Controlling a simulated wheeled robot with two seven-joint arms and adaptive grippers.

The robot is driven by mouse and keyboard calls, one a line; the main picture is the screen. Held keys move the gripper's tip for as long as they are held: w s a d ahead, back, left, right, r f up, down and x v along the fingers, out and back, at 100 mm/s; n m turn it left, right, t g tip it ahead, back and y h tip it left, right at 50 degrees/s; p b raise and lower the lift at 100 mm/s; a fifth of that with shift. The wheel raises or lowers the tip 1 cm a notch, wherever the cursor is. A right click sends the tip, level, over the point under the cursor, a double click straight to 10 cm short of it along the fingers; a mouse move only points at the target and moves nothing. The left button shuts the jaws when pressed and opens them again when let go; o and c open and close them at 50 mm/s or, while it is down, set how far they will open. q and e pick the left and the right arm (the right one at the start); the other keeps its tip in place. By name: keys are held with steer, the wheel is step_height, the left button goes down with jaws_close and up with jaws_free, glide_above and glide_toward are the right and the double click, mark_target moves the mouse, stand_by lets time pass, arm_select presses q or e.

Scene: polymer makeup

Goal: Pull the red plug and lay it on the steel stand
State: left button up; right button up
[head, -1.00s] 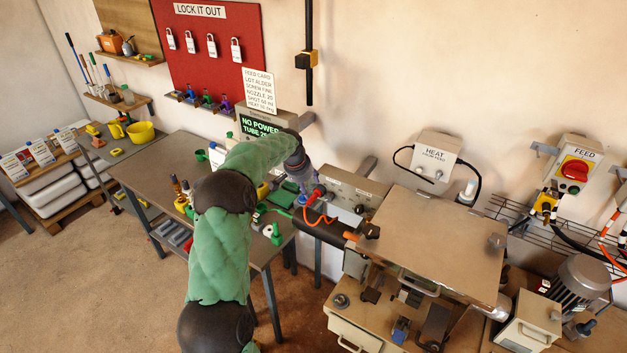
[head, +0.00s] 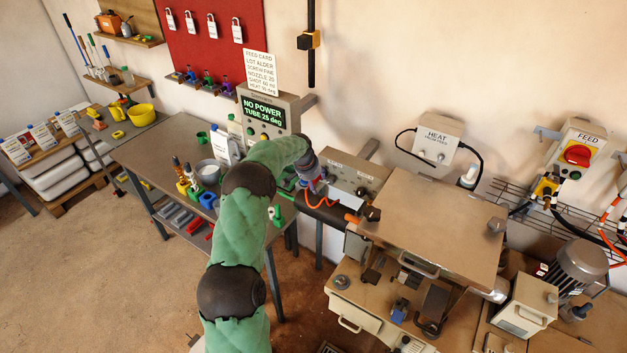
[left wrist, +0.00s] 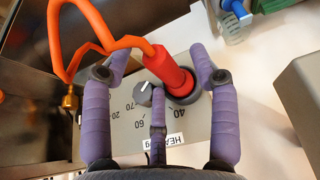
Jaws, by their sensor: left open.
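The red plug (left wrist: 172,76) sits in a round grey socket on a panel with a dial, in the left wrist view. An orange cable (left wrist: 122,42) runs from its back; the cable (head: 318,203) also hangs below my gripper in the head view. My left gripper (left wrist: 160,66) is open, its purple fingers spread on both sides of the plug, with a shorter finger below it. I cannot tell whether any finger touches it. In the head view my left gripper (head: 314,182) is at the panel and mostly hides the plug. I cannot tell which surface is the steel stand.
A grey-topped table (head: 150,150) with bottles and small parts stands left of the panel. A broad metal plate (head: 430,235) tops the machine to the right. A display box (head: 265,112) stands behind my arm. The plate's top is clear.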

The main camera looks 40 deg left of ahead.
arm_select(q)
jaws_close()
steer(key=shift+s, duration=0.1)
steer(key=shift+s, duration=0.1)
steer(key=shift+s, duration=0.2)
steer(key=shift+s+b, duration=0.25)
steer(key=shift+b, duration=0.05)
stand_by(0.6)
steer(key=shift+s+d+b, duration=0.15)
steer(key=shift+s+b, duration=0.15)
steer(key=shift+s, duration=0.55)
steer(key=shift+s+d+b, duration=0.1)
steer(key=shift+s+b, duration=0.15)
steer(key=shift+s, duration=0.6)
